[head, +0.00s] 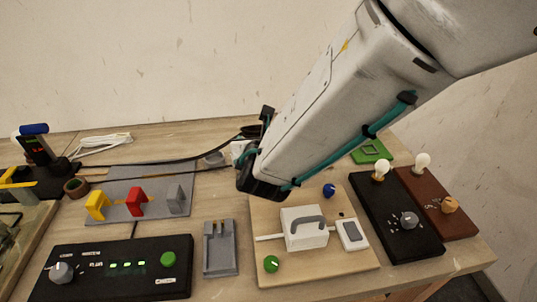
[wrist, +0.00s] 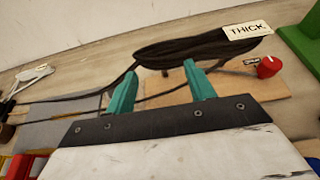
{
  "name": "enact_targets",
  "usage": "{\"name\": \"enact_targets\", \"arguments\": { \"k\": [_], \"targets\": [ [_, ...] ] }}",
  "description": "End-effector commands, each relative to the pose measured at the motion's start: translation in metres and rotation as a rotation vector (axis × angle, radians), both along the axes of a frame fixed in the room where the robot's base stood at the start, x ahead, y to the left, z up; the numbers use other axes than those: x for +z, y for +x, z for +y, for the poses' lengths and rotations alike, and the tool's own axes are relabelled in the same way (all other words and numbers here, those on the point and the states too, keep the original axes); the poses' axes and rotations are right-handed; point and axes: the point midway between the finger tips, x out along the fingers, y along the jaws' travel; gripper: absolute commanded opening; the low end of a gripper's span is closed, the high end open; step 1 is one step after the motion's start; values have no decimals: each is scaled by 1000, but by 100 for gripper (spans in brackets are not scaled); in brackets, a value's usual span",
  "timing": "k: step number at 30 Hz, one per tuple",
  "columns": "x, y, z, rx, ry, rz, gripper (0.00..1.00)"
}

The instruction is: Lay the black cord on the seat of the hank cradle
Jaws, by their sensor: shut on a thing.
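The black cord (wrist: 200,45) shows in the wrist view as a thick, dark bundle with a line trailing left. My gripper (wrist: 162,67) has its two teal fingers at the near left side of the bundle and is shut on the cord. In the head view the cord (head: 165,162) runs leftward across the back of the table, and its right end goes behind my arm. My arm hides the fingertips there. I cannot make out the hank cradle or its seat for certain in either view.
A "THICK" label (wrist: 246,30) and a red knob (wrist: 268,67) are right of the bundle. A green frame (head: 371,152) stands at the back right.

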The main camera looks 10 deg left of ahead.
Motion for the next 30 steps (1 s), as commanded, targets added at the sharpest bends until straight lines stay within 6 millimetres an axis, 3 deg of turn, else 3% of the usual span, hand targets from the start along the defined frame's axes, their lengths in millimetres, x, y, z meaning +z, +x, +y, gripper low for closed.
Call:
{"name": "enact_targets", "arguments": {
  "k": [3, 16, 30],
  "targets": [
    [-25, 1, -2, -2, -6, 3, 23],
    [-78, 2, -5, -5, -4, 3, 23],
    [-88, 2, -4, -5, -1, 1, 23]
  ]
}}
